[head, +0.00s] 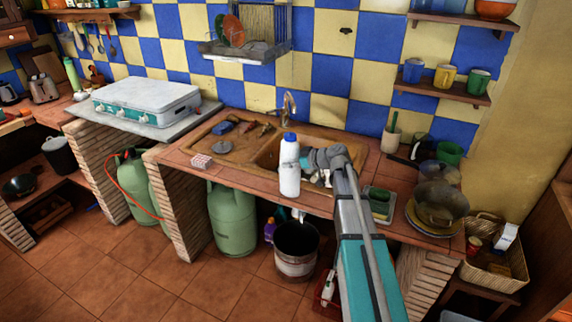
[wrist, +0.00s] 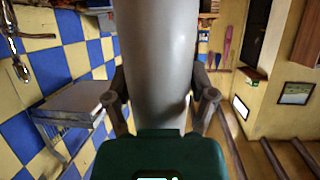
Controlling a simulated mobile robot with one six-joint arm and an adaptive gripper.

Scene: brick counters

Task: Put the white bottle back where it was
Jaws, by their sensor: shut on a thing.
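The white bottle (head: 289,172) with a blue cap is upright in the head view, in front of the sink basin near the counter's front edge. My gripper (head: 308,160) reaches it from the right and is shut on it. In the wrist view the pale bottle body (wrist: 160,60) fills the middle, with a gripper finger on each side. I cannot tell whether its base touches the counter or hangs a little above it.
The brown sink (head: 222,148) and tap (head: 289,103) lie behind the bottle. A pink-and-white sponge-like block (head: 201,161) sits at the counter's left front. Stacked plates and pans (head: 438,205) crowd the right end.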

